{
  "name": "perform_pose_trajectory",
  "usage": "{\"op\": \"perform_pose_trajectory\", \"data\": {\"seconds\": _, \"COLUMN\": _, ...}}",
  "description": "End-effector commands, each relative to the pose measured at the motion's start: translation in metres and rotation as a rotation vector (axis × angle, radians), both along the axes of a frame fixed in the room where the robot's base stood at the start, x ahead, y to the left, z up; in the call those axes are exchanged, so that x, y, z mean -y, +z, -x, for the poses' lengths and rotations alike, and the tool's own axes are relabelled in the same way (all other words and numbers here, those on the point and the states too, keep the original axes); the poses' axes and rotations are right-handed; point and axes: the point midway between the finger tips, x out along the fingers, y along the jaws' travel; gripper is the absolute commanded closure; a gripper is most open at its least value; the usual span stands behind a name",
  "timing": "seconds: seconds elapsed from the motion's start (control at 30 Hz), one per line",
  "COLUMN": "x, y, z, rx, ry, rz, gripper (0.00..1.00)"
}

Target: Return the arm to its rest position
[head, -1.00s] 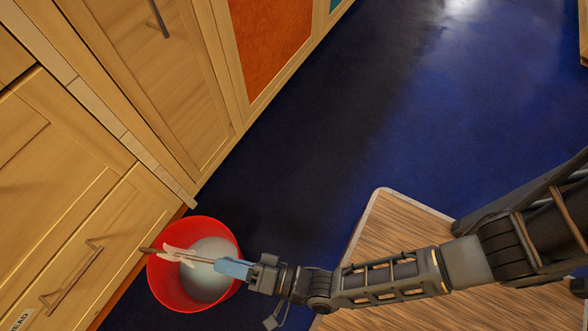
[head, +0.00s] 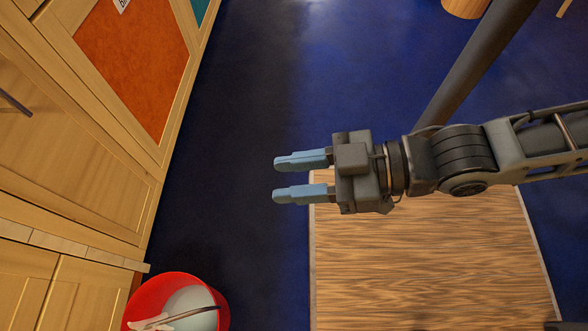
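My gripper (head: 290,178) is in the middle of the head view, with two blue fingers spread apart and nothing between them. My arm reaches in from the right edge, roughly level in the picture. The gripper is up and to the right of a red bucket (head: 143,304), clear of it. The bucket is cut off by the bottom edge. A pale object with a thin dark handle-like part (head: 152,321) lies in the bucket.
Wooden cabinets (head: 75,190) with an orange panel (head: 132,60) line the left side. The dark blue floor (head: 240,120) is open beside them. A wooden-topped surface (head: 420,265) lies below my arm. A round wooden thing (head: 465,7) is at the top right.

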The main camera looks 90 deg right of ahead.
Motion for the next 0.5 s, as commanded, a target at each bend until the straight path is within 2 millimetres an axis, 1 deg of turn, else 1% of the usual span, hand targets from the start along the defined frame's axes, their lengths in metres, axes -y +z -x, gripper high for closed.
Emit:
{"op": "perform_pose_trajectory", "data": {"seconds": 0.37, "x": 0.001, "y": 0.005, "z": 0.001, "rx": -0.002, "ry": 0.0, "rz": 0.01, "gripper": 0.62}}
{"op": "perform_pose_trajectory", "data": {"seconds": 0.47, "x": 0.001, "y": 0.013, "z": 0.001, "rx": -0.002, "ry": 0.0, "rz": 0.01, "gripper": 0.62}}
{"op": "perform_pose_trajectory", "data": {"seconds": 0.5, "x": 0.001, "y": 0.019, "z": 0.001, "rx": -0.002, "ry": 0.0, "rz": 0.009, "gripper": 0.62}}
